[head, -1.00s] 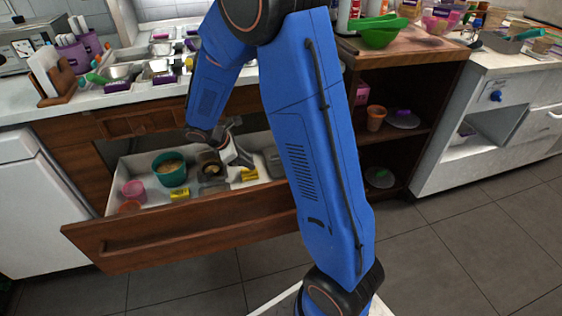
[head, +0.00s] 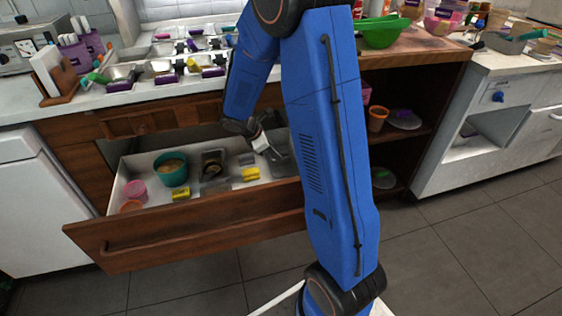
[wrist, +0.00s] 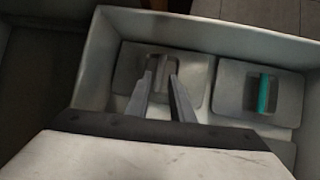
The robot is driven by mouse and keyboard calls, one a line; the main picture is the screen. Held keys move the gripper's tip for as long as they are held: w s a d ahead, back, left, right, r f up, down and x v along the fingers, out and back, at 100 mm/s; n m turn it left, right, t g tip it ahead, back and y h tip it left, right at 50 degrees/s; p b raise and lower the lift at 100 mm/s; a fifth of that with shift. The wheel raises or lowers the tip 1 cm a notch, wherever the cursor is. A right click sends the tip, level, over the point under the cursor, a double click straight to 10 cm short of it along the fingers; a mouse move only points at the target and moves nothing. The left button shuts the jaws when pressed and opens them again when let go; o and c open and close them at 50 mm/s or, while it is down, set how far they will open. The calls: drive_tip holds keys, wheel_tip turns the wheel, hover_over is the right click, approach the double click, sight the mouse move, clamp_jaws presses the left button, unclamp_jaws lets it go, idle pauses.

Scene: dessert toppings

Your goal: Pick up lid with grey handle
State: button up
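A flat grey lid with a grey handle (wrist: 133,72) lies in the open drawer, in the upper middle of the wrist view. My gripper (wrist: 160,78) is open and points down at this lid. Its two fingers reach toward the two sides of the upright grey handle; nothing is visibly clamped, and contact cannot be told. In the head view my gripper (head: 269,151) is inside the drawer at its right part. The lid under it is partly hidden there.
A similar grey lid with a teal handle (wrist: 263,94) lies just right. The drawer wall (wrist: 215,33) runs close by. In the head view the drawer (head: 185,233) also holds a teal pot (head: 172,172), a pink cup (head: 135,190) and yellow-handled items (head: 181,194).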

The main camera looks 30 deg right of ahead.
sight(281, 161)
drive_tip(key=shift+x, duration=1.95)
clamp_jaws()
